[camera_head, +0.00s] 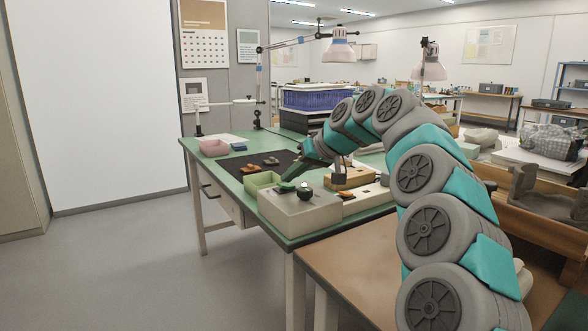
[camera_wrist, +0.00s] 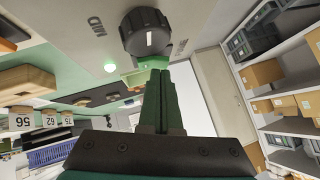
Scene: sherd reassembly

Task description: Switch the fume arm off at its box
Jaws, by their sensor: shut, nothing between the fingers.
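The beige control box (camera_head: 290,212) stands at the near edge of the green bench. Its round black knob (camera_wrist: 146,32) has a white pointer mark and shows at the top of the wrist view. A green light (camera_wrist: 110,67) glows on the box beside the knob. Small lettering flanks the knob; I cannot read it for sure. My gripper (camera_head: 290,176) is over the box's top in the head view. In the wrist view its green fingers (camera_wrist: 160,78) are shut and empty, with their tips just below the knob; I cannot tell whether they touch it.
A wooden block (camera_head: 352,178) stands right of the box. A jointed arm with a pale hood (camera_head: 340,50) hangs above. The floor at left is clear.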

